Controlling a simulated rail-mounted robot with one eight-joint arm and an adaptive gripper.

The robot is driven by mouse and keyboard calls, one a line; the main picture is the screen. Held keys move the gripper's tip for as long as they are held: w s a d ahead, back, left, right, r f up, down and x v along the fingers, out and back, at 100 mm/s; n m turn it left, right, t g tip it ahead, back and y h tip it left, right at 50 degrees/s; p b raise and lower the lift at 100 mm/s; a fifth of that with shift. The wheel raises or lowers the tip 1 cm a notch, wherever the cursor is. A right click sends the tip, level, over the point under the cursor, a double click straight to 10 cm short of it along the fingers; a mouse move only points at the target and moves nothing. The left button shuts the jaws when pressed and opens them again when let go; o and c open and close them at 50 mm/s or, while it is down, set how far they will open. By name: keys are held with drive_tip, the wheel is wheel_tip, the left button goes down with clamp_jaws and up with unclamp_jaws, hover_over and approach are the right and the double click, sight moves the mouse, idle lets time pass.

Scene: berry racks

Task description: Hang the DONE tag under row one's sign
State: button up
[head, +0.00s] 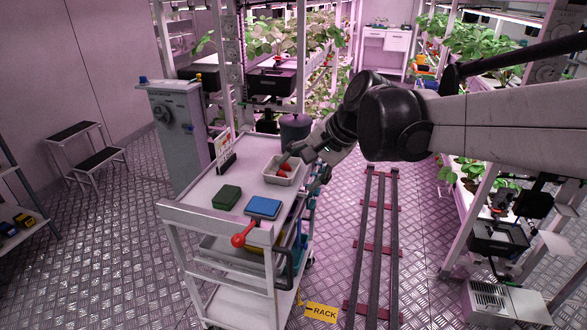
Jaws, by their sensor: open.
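My gripper (301,170) is open at the right side of the cart top. It is above or beside a small white tray (270,179) with red items (285,170) in it; I cannot tell whether it touches them. A black holder (227,163) with upright white and red cards (222,146) stands at the cart's back left. Their lettering is too small to read, so I cannot tell whether the DONE tag is among them. I cannot make out row one's sign.
Floor rails (371,240) run to the right. Plant racks stand behind and right.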

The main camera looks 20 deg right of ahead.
drive_tip(key=w+d+f+m+t+y+b, duration=0.1)
drive_tip(key=w+d+f+m+y+b, duration=0.15)
drive_tip(key=w+d+f, duration=0.35)
drive_tip(key=w+d+f+m+y+b, duration=0.15)
drive_tip(key=w+f+m+b, duration=0.25)
drive_tip(key=w, duration=0.4)
drive_tip(key=w+d+f+m+t+y+b, duration=0.1)
drive_tip(key=w+d+f+m+y+b, duration=0.15)
drive_tip(key=w+d+f, duration=0.35)
drive_tip(key=w+d+f+m+t+y+b, duration=0.1)
drive_tip(key=w+d+f+m+y+b, duration=0.15)
drive_tip(key=d+f+b, duration=0.45)
drive_tip(key=w+d+f+m+t+y+b, duration=0.2)
drive_tip(key=w+d+f+m, duration=0.15)
drive_tip(key=d+f, duration=0.7)
drive_tip(key=f+x, duration=0.2)
drive_tip(key=x, duration=1)
drive_tip(key=shift+s+a+f+m, duration=0.25)
drive_tip(key=shift+a+m, duration=0.15)
drive_tip(key=shift+a, duration=0.15)
drive_tip(key=shift+c, duration=0.2)
drive_tip(key=c, duration=1)
